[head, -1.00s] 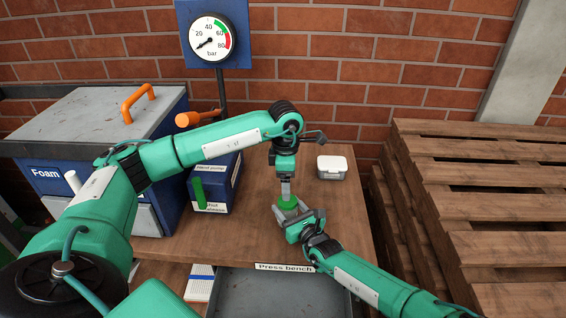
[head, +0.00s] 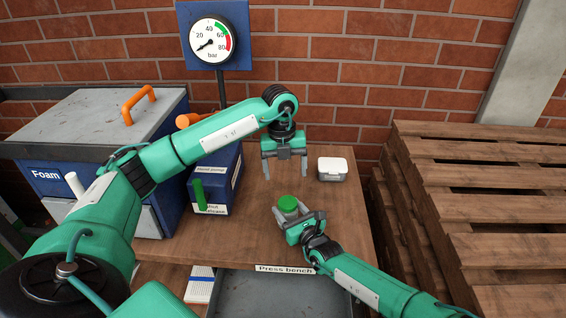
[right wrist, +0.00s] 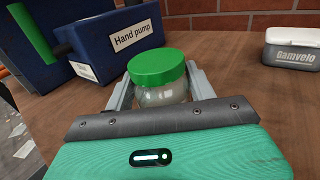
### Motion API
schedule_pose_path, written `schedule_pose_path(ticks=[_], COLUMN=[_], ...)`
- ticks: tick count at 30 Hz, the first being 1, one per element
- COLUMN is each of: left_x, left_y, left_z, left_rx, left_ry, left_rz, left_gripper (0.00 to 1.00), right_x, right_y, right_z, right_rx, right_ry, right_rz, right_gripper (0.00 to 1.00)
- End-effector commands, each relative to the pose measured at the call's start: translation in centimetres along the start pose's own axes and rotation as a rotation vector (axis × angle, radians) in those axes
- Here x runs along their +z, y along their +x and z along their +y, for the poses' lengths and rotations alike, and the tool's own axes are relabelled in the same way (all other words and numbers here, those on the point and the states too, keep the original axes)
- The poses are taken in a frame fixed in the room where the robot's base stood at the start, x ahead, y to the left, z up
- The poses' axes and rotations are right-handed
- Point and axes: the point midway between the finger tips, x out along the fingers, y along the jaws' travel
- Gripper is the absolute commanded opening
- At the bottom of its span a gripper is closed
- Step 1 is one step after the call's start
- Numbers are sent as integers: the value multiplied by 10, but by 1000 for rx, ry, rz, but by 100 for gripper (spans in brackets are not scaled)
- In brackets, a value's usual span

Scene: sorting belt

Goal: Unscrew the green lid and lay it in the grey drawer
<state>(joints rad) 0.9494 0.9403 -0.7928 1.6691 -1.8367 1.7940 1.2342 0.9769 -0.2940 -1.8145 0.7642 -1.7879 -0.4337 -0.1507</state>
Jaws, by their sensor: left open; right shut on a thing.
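The green lid (head: 288,203) sits on top of a clear jar (right wrist: 162,95) that stands upright on the wooden bench. In the right wrist view the lid (right wrist: 157,66) is level on the jar's mouth. My right gripper (head: 290,216) is shut on the jar, its fingers on either side of the glass below the lid. My left gripper (head: 285,182) is open and empty, above and behind the lid, fingers pointing down and apart from it. The grey drawer (head: 270,292) is pulled out under the bench's front edge, and its visible floor is bare.
A white-lidded grey box (head: 332,169) stands right of the left gripper. The blue hand pump (head: 217,185) with a green handle stands to the left. A blue foam bin (head: 100,110) is further left, and wooden pallets (head: 490,200) are at right.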

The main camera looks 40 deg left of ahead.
Motion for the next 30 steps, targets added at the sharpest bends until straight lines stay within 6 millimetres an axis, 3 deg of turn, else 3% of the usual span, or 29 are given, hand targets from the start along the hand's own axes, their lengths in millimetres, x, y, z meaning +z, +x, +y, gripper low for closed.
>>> schedule_pose_path(ticks=[9, 15, 23, 30], left_x=[1, 2, 2, 0], left_y=[-11, -17, -15, 21], left_z=[2, 4, 4, 4], left_rx=[-8, -9, -7, -3], left_ry=[-514, -749, -858, -860], left_rz=[22, 33, 39, 41], left_gripper=[79, 79, 79, 79], right_x=[0, 0, 0, 0], right_y=[0, 0, 0, 0], right_z=[0, 0, 0, 0], right_rx=[0, 0, 0, 0], right_ry=[0, 0, 0, 0], right_rz=[-1, -1, -1, -1], right_gripper=[15, 15, 15, 15])
